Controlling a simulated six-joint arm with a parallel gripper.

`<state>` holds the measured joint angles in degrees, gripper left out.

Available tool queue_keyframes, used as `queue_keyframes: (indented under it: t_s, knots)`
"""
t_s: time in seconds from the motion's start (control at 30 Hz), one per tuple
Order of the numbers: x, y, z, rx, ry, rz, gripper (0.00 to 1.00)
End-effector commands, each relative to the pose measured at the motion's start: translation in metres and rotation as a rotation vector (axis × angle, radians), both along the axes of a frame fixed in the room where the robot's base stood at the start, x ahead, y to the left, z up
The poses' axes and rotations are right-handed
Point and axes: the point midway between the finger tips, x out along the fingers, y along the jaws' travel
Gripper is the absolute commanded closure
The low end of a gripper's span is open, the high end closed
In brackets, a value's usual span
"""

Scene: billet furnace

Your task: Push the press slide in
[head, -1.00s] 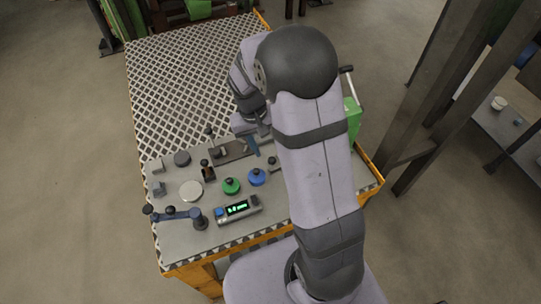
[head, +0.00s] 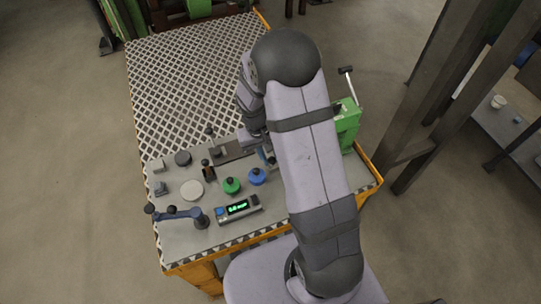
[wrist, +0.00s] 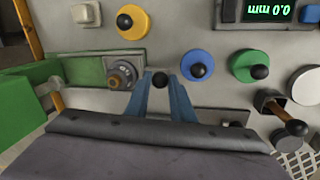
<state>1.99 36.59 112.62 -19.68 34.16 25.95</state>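My gripper (wrist: 160,82) points down over the bench, with its two blue fingers apart. A black ball knob (wrist: 160,80) sits between the fingertips in the wrist view; I cannot tell whether they touch it. Just left of it is a round knurled grey part (wrist: 122,75) on a grey-green block (wrist: 88,70), beside the green press (wrist: 25,100). I take these for the press slide, but my fingers and palm partly cover it. In the head view the green press (head: 347,122) with its lever stands right of my arm, and my arm hides most of the slide area.
A blue round knob (head: 257,176) and a green one (head: 231,186) stand close by, with a digital display (head: 238,208) in front. A dark rail (head: 232,151) lies behind them. A blue jointed arm (head: 180,214) stands at the left. The patterned bench top (head: 190,80) is clear.

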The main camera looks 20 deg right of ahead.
Motion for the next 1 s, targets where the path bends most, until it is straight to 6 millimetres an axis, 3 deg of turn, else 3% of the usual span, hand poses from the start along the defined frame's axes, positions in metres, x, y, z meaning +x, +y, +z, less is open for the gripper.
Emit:
queue_keyframes:
  t_s: [0.27, 0.6, 0.97, 1.0]
  knots:
    - [0.0, -0.008, 0.0, 0.0, -0.001, -0.003, 1.0]
    - [0.0, -0.07, 0.001, 0.0, 0.0, -0.004, 1.0]
    - [0.001, -0.076, 0.001, 0.0, -0.001, 0.001, 1.0]
    - [0.001, -0.076, 0.001, 0.0, -0.001, 0.001, 0.71]
